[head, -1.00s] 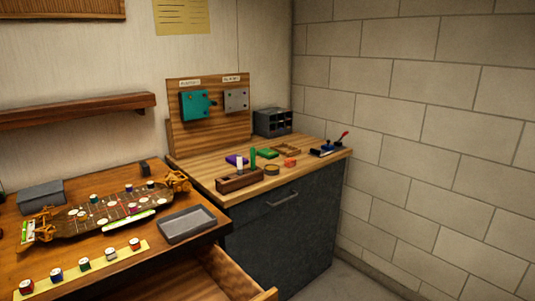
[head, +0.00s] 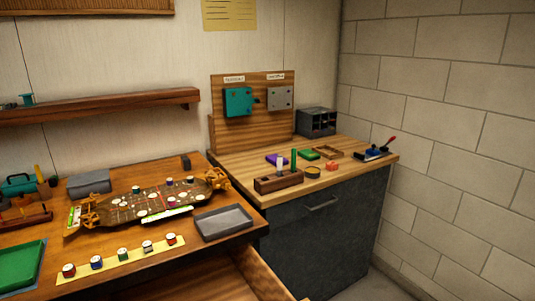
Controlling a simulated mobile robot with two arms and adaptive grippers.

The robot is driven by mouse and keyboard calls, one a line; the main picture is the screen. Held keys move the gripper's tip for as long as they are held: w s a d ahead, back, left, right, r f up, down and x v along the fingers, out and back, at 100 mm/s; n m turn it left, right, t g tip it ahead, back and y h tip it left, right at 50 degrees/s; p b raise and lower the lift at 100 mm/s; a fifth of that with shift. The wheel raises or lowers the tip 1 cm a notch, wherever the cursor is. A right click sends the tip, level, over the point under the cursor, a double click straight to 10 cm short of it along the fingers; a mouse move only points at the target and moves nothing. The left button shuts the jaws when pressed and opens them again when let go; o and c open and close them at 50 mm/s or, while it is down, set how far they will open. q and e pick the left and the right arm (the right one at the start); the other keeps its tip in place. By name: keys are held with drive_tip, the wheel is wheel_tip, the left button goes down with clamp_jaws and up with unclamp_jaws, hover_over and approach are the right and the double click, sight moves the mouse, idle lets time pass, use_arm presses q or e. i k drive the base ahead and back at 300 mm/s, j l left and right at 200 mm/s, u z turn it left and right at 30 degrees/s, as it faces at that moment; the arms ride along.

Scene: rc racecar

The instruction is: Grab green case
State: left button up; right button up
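Several green things are in the head view, and I cannot tell which one is the green case. A small flat green block (head: 309,154) lies on the right workbench beside a purple block (head: 277,159). A teal box (head: 238,101) is mounted on the upright wooden board. A dark teal case with a handle (head: 18,185) stands on the left bench at the picture's left edge, partly cut off. A green tray (head: 20,266) lies at the lower left, also cut off. Neither of my grippers is in view.
A racecar chassis (head: 150,203) lies on the left bench, with several small pots on a yellow strip (head: 120,259) before it. A grey tray (head: 223,222) sits at the bench's right corner. An open drawer (head: 262,280) juts out below. A wooden shelf (head: 110,104) runs along the wall.

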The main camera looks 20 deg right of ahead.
sight(310, 155)
drive_tip(key=i+l+u, duration=0.3)
drive_tip(key=l, duration=0.3)
drive_tip(key=l+u, duration=0.3)
drive_tip(key=l, duration=0.3)
drive_tip(key=l+u, duration=0.3)
drive_tip(key=l, duration=0.4)
